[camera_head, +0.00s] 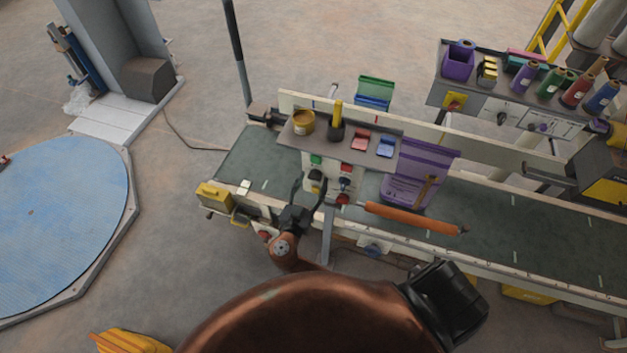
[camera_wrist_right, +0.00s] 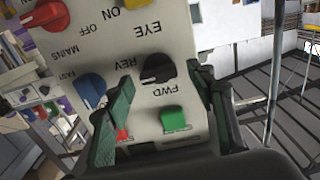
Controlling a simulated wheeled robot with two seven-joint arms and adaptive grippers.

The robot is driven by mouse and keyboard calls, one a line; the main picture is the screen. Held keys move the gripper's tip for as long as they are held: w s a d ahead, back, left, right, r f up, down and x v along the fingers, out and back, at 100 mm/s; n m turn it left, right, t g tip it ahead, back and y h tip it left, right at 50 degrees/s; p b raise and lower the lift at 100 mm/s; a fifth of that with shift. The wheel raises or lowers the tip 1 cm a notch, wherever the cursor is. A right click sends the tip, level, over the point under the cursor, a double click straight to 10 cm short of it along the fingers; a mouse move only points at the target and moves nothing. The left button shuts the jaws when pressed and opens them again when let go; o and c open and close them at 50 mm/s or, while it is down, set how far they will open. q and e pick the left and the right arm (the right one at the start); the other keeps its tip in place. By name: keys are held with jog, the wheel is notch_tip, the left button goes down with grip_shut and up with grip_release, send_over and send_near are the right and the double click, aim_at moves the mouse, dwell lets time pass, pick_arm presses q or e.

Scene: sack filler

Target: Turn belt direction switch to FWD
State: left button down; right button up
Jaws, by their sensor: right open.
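The belt direction switch (camera_wrist_right: 157,69) is a black rotary knob on a pale control panel (camera_wrist_right: 150,40), between the upside-down labels REV and FWD in the right wrist view. Its exact pointing is hard to tell. My right gripper (camera_wrist_right: 163,108) is open, its green-padded fingers either side of the panel area below the knob, with no visible grip on it. In the head view the right gripper (camera_head: 310,186) is in front of the panel (camera_head: 332,182) under the small shelf, and partly covers it. My left gripper is not in view.
A blue knob (camera_wrist_right: 90,90), a red knob (camera_wrist_right: 45,15) and a green switch (camera_wrist_right: 173,118) sit close by on the panel. The conveyor belt (camera_head: 500,215) runs behind, with an orange roller (camera_head: 410,217) to the right. A shelf (camera_head: 290,140) overhangs the panel.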

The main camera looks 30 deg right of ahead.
jog(key=shift+c, duration=0.2)
jog(key=c, duration=1.1)
jog(key=shift+d, duration=0.15)
